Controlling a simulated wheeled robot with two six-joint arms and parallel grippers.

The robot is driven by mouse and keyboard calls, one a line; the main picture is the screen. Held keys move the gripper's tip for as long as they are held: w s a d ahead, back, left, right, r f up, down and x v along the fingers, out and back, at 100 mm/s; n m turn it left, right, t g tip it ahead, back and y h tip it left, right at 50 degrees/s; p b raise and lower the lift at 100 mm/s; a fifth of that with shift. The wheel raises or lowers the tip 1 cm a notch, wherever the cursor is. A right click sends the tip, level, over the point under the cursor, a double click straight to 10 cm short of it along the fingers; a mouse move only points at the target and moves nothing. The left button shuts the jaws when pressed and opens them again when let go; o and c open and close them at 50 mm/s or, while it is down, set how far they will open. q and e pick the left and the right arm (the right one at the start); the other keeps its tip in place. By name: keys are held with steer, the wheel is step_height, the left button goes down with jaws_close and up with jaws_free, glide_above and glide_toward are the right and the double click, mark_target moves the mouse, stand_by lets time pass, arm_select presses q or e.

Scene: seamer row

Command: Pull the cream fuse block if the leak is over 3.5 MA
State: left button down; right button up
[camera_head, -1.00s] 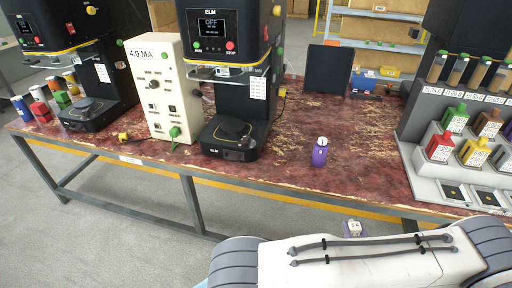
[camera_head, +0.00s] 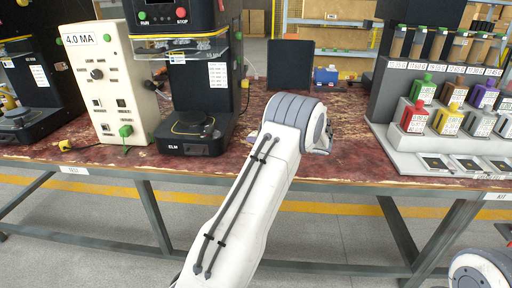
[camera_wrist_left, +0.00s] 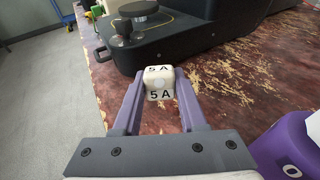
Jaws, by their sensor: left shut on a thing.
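A cream block marked 5 A (camera_wrist_left: 159,84) sits between the purple fingers of my left gripper (camera_wrist_left: 160,92) in the left wrist view. The gripper is shut on it and holds it over the bench, in front of a black machine base. My right gripper is out of view.
A black ELM machine (camera_head: 190,100) stands right of the tester, another (camera_head: 38,90) left of it. A purple bottle (camera_wrist_left: 288,150) is close to the gripper at the wrist view's lower right. A grey rack (camera_head: 392,140) with coloured bottles stands at the right. The worn red bench top (camera_head: 348,160) is partly clear.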

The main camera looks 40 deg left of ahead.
arm_select(q)
steer(key=shift+a, duration=0.3)
steer(key=shift+f, duration=0.1)
step_height(320, 180, down, 7)
steer(key=b, duration=0.6)
steer(key=shift+r, duration=0.2)
steer(key=shift+c, duration=1.9)
jaws_free()
steer(key=shift+d, duration=0.1)
steer(key=p+v, duration=0.1)
steer(key=v, duration=0.9)
steer(key=shift+d+r+p, duration=0.1)
steer(key=shift+d+p, duration=0.1)
steer(key=shift+p, duration=0.15)
